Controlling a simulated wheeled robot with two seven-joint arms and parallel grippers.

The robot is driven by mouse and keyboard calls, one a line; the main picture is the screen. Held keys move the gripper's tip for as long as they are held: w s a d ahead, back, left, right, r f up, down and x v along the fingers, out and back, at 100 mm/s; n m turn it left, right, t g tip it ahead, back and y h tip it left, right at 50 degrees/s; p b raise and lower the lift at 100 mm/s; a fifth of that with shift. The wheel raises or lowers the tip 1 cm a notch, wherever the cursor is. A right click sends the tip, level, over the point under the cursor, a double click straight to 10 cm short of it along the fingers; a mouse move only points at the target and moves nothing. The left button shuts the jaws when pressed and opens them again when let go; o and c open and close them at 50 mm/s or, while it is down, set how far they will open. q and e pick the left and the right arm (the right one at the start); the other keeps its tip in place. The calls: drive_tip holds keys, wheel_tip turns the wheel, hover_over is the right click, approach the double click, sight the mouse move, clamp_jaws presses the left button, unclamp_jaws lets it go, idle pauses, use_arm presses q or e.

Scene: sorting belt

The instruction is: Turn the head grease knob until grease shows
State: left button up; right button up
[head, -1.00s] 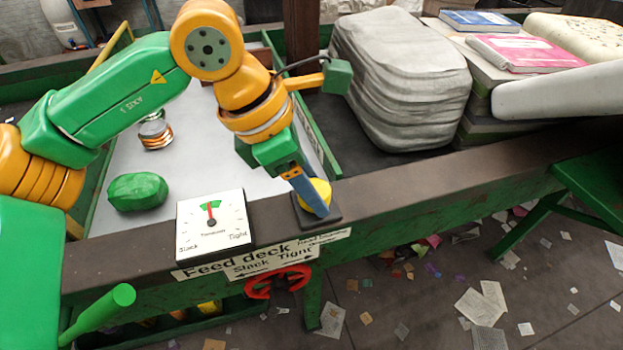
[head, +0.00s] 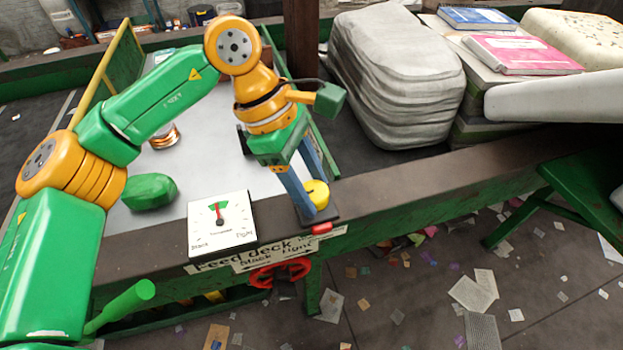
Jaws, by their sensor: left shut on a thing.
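The yellow knob (head: 318,193) sits on a small dark base plate on the brown rail of the feed deck. My left gripper (head: 309,201) reaches down from above with its blue fingers around the knob, shut on it. Part of the knob is hidden behind the fingers. A small red piece (head: 321,228) shows at the front edge of the base plate; I cannot tell whether it is grease. My right gripper is not in view.
A white Slack-Tight gauge (head: 236,236) stands left of the knob, its needle upright. A red handwheel (head: 281,273) is below the deck sign. A green lump (head: 150,191) and a copper-coloured coil (head: 165,138) lie on the pale deck. Paper scraps litter the floor.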

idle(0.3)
use_arm(q)
drive_tip(key=o, duration=1.4)
drive_tip(key=shift+a, duration=0.1)
drive_tip(key=v, duration=0.7)
